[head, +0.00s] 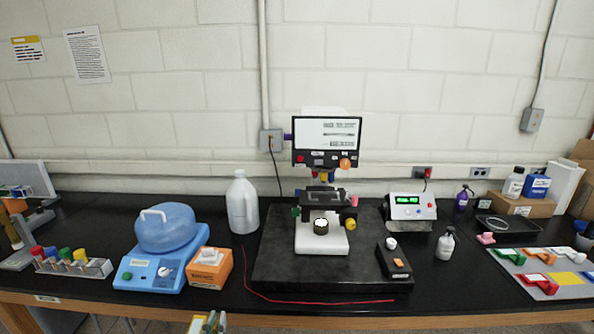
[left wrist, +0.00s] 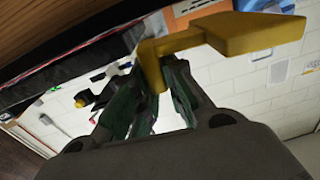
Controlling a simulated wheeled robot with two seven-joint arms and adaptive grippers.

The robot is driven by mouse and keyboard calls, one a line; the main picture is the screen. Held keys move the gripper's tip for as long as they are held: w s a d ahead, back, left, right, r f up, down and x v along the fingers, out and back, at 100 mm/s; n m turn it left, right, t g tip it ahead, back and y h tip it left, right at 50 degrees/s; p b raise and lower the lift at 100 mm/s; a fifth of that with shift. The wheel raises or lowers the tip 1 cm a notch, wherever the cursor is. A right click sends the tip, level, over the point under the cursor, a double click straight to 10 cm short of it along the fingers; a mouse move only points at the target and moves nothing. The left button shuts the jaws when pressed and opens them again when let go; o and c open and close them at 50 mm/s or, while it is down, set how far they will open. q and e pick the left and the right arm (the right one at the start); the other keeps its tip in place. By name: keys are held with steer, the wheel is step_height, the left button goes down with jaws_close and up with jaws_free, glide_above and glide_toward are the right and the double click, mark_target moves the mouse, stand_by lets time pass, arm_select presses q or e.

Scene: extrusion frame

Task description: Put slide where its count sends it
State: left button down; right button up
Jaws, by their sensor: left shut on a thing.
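My left gripper (head: 209,322) is at the bottom edge of the head view, in front of the bench's front edge. In the left wrist view its dark green fingers (left wrist: 150,97) are shut on a yellow angled piece (left wrist: 245,38) with a flat plate at one end. I cannot tell whether this is the slide or its holder. A microscope (head: 308,235) with a screen (head: 327,133) stands mid-bench on a black slab (head: 275,270). The screen's text is too small to read. My right gripper is not in view.
A blue centrifuge (head: 165,228), an orange box (head: 210,268) and a tube rack (head: 72,265) stand at left. A white jug (head: 242,203) stands behind them. A counter with a green display (head: 411,207), a small bottle (head: 446,243) and a black tray (head: 510,225) stand at right. A red cord (head: 320,301) lies in front.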

arm_select(q)
steer(key=shift+s+f, duration=0.8)
steer(key=shift+f, duration=0.2)
stand_by(0.8)
